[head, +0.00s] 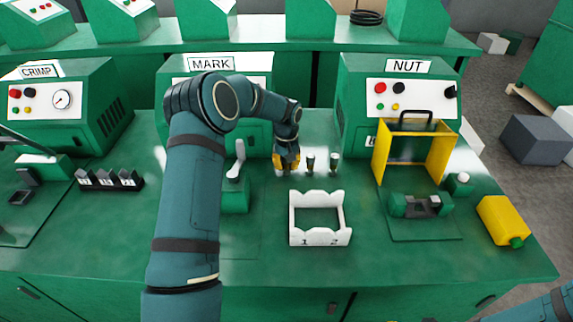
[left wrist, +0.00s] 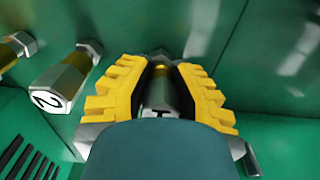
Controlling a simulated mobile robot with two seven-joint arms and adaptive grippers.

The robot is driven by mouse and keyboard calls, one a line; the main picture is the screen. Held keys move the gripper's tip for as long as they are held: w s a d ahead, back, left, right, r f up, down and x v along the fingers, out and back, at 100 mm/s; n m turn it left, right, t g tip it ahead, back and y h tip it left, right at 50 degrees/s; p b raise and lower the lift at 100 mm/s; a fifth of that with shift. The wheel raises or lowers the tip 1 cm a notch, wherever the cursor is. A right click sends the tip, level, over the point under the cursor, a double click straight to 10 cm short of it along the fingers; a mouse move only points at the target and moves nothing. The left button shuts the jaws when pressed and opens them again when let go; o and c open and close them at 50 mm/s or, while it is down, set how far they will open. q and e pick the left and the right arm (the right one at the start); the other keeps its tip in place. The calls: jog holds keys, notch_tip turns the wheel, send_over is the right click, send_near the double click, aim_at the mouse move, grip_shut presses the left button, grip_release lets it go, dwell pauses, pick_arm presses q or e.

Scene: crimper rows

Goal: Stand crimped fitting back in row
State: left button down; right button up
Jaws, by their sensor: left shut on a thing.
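My left gripper (head: 287,163) is over the bench in front of the MARK machine, its yellow fingers pointing down. In the left wrist view the fingers (left wrist: 160,85) are closed around a metal fitting (left wrist: 160,97) with a dark mark on its end, partly hidden by the hand. Two fittings stand to its right in the head view: a dark-bodied one (head: 310,163) and another (head: 334,162), in line with the gripper. The left wrist view shows a fitting marked 2 (left wrist: 62,84) and another beyond it (left wrist: 16,50). Whether the held fitting touches the bench is unclear. My right gripper is out of view.
A white holder marked 1 and 2 (head: 320,237) stands in front of the row. A lever tool (head: 235,190) is close left of the gripper. The NUT machine's yellow guard (head: 442,158) stands to the right. Bare bench (head: 270,255) lies in front.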

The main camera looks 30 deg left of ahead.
pick_arm(q)
jog(key=c, duration=1.3)
grip_release()
jog(key=shift+f, duration=0.15)
jog(key=shift+c, duration=0.2)
jog(key=o, duration=0.4)
notch_tip(320, 180, up, 12)
jog(key=shift+r+p, duration=0.2)
jog(key=shift+p, duration=0.95)
jog(key=shift+f, duration=0.1)
